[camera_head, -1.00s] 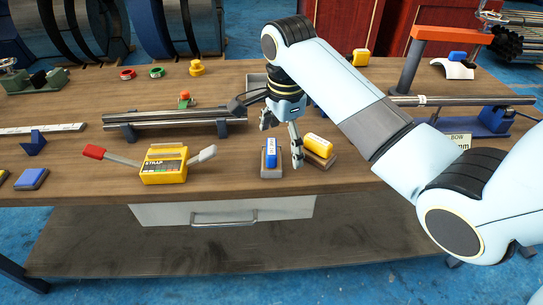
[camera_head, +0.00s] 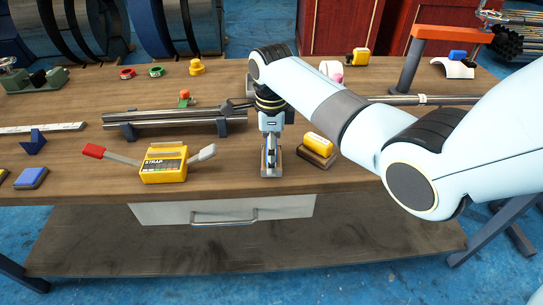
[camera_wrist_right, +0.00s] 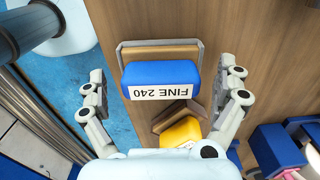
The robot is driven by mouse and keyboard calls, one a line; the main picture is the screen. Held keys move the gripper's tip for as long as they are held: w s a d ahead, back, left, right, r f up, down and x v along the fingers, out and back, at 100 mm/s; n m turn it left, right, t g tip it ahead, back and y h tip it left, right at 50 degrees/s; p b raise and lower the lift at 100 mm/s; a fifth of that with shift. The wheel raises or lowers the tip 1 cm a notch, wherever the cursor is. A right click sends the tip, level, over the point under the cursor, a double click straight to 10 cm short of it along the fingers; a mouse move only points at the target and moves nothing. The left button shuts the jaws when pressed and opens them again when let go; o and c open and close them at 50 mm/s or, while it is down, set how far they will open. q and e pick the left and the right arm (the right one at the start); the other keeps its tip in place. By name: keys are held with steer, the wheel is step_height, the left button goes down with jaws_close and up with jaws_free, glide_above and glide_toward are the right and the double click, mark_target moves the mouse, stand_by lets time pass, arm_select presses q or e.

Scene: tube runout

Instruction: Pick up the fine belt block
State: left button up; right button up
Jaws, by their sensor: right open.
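The fine belt block (camera_wrist_right: 160,75) is blue with a white label reading "FINE 240" in the right wrist view. It sits at a wood-and-grey holder (camera_wrist_right: 160,51) on the bench. My right gripper (camera_wrist_right: 163,82) is open, with one finger on each side of the block and visible gaps between. In the head view my right gripper (camera_head: 270,164) points down over the block's place and hides most of it. My left gripper is not in view.
A yellow block (camera_head: 320,142) on its own holder lies close on the right; it also shows in the wrist view (camera_wrist_right: 183,132). A yellow strap box (camera_head: 164,166) with a red-ended handle stands to the left. Steel tubes (camera_head: 175,117) lie behind. The bench's front edge is near.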

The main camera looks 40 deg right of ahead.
steer(key=shift+f, duration=0.65)
steer(key=c, duration=1.2)
steer(key=shift+r, duration=0.2)
steer(key=shift+r, duration=0.3)
steer(key=r, duration=0.2)
steer(key=s+r, duration=0.1)
steer(key=r, duration=0.1)
steer(key=shift+d+p, duration=0.15)
steer(key=shift+p, duration=0.2)
steer(key=s+d+r+p, duration=0.1)
steer(key=s+d+r, duration=0.1)
steer(key=s+r, duration=0.4)
steer(key=s, duration=0.4)
steer(key=shift+s, duration=0.15)
steer(key=shift+d, duration=0.1)
